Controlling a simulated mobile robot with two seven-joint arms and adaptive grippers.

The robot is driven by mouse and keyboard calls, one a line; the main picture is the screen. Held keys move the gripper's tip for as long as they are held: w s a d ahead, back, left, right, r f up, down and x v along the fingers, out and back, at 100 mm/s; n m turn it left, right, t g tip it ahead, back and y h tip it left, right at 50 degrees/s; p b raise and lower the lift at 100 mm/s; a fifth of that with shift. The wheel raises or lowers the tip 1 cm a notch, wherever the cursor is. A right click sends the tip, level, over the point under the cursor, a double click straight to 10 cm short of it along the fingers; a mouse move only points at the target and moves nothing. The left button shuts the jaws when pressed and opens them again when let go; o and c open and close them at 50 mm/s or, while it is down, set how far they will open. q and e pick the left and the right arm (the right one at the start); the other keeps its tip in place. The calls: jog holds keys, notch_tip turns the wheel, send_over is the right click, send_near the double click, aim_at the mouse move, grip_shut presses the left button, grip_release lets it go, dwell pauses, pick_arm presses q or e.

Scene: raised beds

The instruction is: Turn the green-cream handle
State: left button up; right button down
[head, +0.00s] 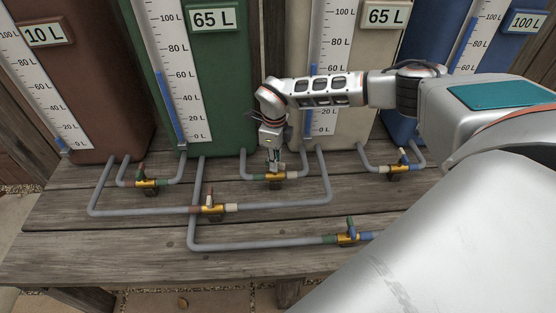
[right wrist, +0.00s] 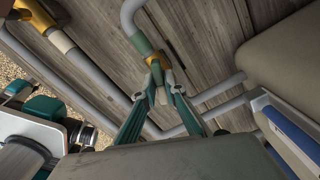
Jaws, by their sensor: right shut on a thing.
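The green-cream valve (head: 276,177) is a brass body with green and cream sleeves, on the grey pipe between the green tank (head: 222,90) and the cream tank (head: 350,110). My right gripper (head: 273,160) reaches down onto it from above. In the right wrist view its two teal fingers converge just in front of the brass valve body (right wrist: 157,62), shut on the small handle (right wrist: 162,95). The fingers hide much of the handle, so its exact angle is hard to read. My left gripper is not in view.
Other valves sit close by: brown-green (head: 147,183), brown-cream (head: 212,209), green-blue (head: 347,239) and cream-blue (head: 397,168). Grey pipes cross the wooden bench (head: 120,240). The brown tank (head: 90,110) reads 10 L, green and cream 65 L, blue (head: 430,50) 100 L.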

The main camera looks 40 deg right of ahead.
jog(key=shift+a+r+m+p, duration=0.1)
jog(key=shift+r+m+p, duration=0.2)
jog(key=shift+m+p, duration=0.55)
jog(key=m+p, duration=0.2)
jog(key=m, duration=0.1)
jog(key=shift+f+m+p, duration=0.1)
jog(key=shift+m+p, duration=0.9)
jog(key=shift+m, duration=0.25)
jog(key=m+p, duration=0.3)
jog(key=m, duration=0.1)
jog(key=shift+f+m, duration=0.15)
jog(key=shift+m, duration=0.15)
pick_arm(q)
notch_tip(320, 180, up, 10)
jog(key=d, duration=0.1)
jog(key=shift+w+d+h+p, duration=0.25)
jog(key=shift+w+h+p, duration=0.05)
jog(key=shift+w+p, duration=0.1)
pick_arm(e)
jog(key=shift+m, duration=0.5)
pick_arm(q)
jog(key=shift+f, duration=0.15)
pick_arm(e)
jog(key=shift+f, duration=0.1)
jog(key=c, duration=2.1)
grip_release()
